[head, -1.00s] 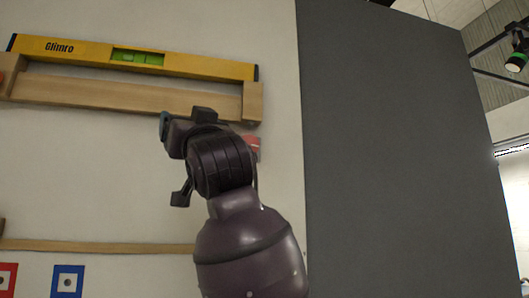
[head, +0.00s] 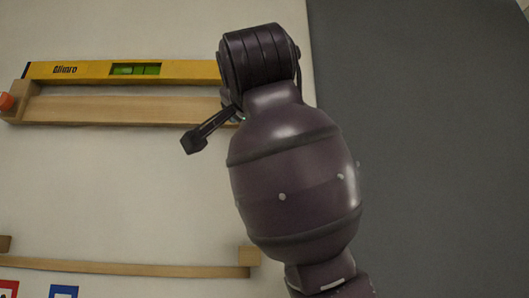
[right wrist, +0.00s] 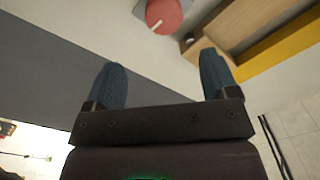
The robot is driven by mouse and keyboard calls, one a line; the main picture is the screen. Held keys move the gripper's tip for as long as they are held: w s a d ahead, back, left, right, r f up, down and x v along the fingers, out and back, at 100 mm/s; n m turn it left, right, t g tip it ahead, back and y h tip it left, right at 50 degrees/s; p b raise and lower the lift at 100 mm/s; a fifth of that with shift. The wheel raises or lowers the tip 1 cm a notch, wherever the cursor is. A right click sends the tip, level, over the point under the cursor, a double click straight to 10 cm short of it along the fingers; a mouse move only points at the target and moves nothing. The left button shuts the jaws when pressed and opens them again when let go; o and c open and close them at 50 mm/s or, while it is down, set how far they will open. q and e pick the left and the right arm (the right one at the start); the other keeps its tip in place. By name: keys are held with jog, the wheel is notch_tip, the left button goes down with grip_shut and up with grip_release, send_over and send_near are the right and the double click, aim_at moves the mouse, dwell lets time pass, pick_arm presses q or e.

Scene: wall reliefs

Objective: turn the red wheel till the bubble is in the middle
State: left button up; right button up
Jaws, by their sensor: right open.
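The yellow spirit level (head: 195,72) hangs on the wall in the head view, above a wooden ledge (head: 130,109). Its green vial (head: 135,69) shows, but the bubble's place is too small to tell. The red wheel (right wrist: 165,15), with a pale mark, is at the top of the right wrist view, partly cut off; my right arm hides it in the head view. My right gripper (right wrist: 160,65) is open and empty, its fingertips apart and short of the wheel in the picture. In the head view my own arm mostly hides this gripper. My left gripper is not in view.
An orange-red knob (head: 6,101) sits at the ledge's left end. A lower wooden rail (head: 130,268) and red and blue framed squares (head: 63,291) are below. A dark grey panel (head: 430,130) stands on the right. The pale wall between ledge and rail is clear.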

pick_arm(q)
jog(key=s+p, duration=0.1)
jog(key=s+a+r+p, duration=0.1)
jog(key=p, duration=0.1)
pick_arm(e)
jog(key=w, duration=0.7)
jog(key=w+a, duration=0.1)
jog(key=w, duration=0.2)
jog(key=shift+w, duration=0.2)
jog(key=shift+d, duration=0.1)
jog(key=c, duration=0.9)
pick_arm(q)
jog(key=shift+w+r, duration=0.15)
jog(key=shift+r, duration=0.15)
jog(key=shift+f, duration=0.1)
